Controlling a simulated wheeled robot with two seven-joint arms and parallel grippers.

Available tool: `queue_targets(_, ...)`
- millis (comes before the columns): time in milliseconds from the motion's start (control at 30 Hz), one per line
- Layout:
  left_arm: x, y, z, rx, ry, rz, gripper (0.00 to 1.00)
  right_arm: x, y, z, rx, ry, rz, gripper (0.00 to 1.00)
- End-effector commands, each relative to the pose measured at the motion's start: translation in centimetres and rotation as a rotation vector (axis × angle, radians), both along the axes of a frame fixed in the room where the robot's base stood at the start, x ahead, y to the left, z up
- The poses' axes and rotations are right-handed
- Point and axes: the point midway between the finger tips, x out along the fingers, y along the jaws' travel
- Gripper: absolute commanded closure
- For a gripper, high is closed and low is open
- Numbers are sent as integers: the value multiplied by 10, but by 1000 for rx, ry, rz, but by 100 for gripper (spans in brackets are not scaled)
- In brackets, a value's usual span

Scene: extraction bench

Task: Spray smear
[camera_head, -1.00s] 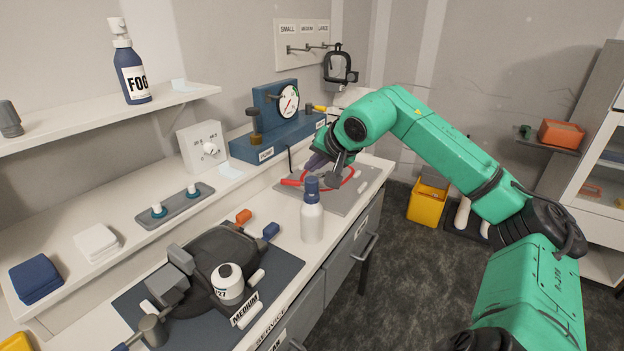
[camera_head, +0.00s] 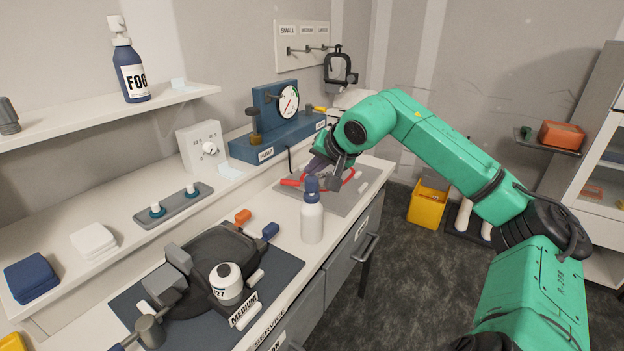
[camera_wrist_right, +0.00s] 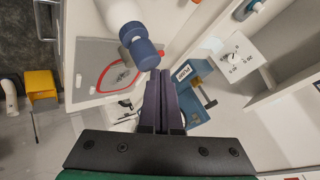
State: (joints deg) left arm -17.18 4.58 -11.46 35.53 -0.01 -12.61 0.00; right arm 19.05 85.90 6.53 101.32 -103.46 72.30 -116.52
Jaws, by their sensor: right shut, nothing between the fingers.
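A white bottle with a blue cap (camera_head: 312,222) stands upright near the bench's front edge. In the wrist view its blue cap (camera_wrist_right: 140,45) shows just beyond my fingertips; I cannot tell whether they touch. My right gripper (camera_head: 318,170) is behind and above the bottle, shut and empty, its dark fingers together (camera_wrist_right: 161,85). A dark blue bottle labelled FOG (camera_head: 132,75) stands on the upper shelf. A black mask (camera_head: 225,260) lies on the dark mat, with a small white container (camera_head: 227,284) on it. My left gripper is not in view.
A grey mat (camera_head: 345,200) with a red loop lies behind the bottle, under my right gripper. A blue pump with a gauge (camera_head: 262,148) stands at the back. Folded cloths (camera_head: 93,240) and a grey tray (camera_head: 175,207) are on the ledge at left.

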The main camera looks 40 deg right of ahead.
Motion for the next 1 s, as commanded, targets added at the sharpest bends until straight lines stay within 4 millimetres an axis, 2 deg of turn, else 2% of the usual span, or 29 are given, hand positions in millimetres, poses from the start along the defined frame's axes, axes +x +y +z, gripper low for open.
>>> queue_targets(1000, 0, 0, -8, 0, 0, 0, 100, 0, 0, -8, 0, 1, 0, 100)
